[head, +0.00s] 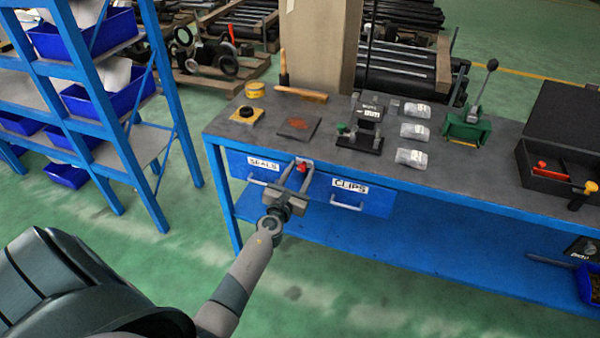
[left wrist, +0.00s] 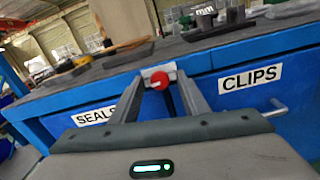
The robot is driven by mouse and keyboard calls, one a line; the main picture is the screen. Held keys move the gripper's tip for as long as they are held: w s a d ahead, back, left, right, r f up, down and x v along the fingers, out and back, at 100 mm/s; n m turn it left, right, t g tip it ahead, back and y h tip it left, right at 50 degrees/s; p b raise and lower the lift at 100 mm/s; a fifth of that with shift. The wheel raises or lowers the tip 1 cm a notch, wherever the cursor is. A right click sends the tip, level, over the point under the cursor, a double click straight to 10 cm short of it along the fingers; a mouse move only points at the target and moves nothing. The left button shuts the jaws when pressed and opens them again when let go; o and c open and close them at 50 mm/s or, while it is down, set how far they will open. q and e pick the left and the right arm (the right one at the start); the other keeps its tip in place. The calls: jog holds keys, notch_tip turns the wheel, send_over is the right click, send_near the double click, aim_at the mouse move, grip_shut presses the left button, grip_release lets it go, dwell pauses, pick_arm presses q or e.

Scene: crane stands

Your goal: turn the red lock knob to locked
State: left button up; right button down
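The red lock knob (left wrist: 160,80) sits on a pale plate (left wrist: 157,71) at the top of the workbench front, between the SEALS and CLIPS drawers. In the head view the knob (head: 302,167) shows between my left gripper's fingers. My left gripper (head: 293,174) is open, its two fingers apart on either side of the knob as seen; I cannot tell whether they touch it. In the left wrist view the fingers (left wrist: 158,88) reach up toward the bench edge with the knob between them. My right gripper is not in view.
The SEALS drawer (head: 250,168) and CLIPS drawer (head: 352,197) are shut, with bar handles. The bench top (head: 340,90) holds a hammer, small plates, clear packs, a green lever tool (head: 468,125) and a black case (head: 560,125). A blue shelf rack (head: 110,130) stands left.

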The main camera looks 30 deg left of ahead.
pick_arm(q)
grip_shut()
